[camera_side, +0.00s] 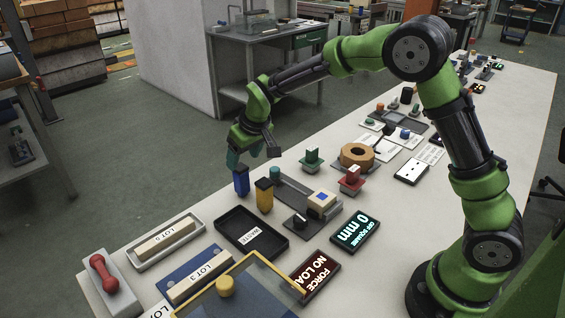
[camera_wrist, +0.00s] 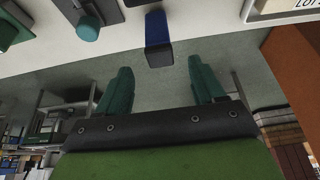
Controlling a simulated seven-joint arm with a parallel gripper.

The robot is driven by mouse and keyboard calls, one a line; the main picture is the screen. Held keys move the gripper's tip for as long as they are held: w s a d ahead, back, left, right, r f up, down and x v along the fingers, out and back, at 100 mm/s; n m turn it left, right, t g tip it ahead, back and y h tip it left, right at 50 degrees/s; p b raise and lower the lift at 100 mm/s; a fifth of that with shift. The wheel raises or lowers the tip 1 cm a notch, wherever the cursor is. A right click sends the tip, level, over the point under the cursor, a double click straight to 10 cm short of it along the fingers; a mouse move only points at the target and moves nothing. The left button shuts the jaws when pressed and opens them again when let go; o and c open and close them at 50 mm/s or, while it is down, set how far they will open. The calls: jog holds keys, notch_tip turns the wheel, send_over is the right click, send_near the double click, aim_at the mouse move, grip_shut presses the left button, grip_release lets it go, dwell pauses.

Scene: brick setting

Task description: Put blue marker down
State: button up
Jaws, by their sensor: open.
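The blue marker (camera_side: 241,182) stands upright near the table's far left edge in the side view. It also shows in the wrist view (camera_wrist: 158,35), ahead of the two teal fingers and between their lines, with a gap on each side. My gripper (camera_side: 252,156) is open and empty just above the marker in the side view; its fingers are spread apart in the wrist view (camera_wrist: 161,82). The marker's foot appears to be on the table, but the exact contact is hard to see.
A yellow marker (camera_side: 264,196) stands close to the right of the blue one. A teal cylinder (camera_side: 275,174) and a grey tray (camera_side: 295,190) are just behind. A black WASTE tray (camera_side: 224,232) lies in front. The floor is open beyond the table edge.

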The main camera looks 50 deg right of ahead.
jog(key=s+d+r+m+t+y, duration=0.1)
jog(key=s+d+r+m, duration=0.1)
jog(key=s+r, duration=1.3)
jog(key=s+f+m+t+y, duration=0.1)
jog(key=s+f+m, duration=0.1)
jog(key=s, duration=1.2)
jog(key=shift+s+t, duration=0.3)
jog(key=shift+s, duration=0.1)
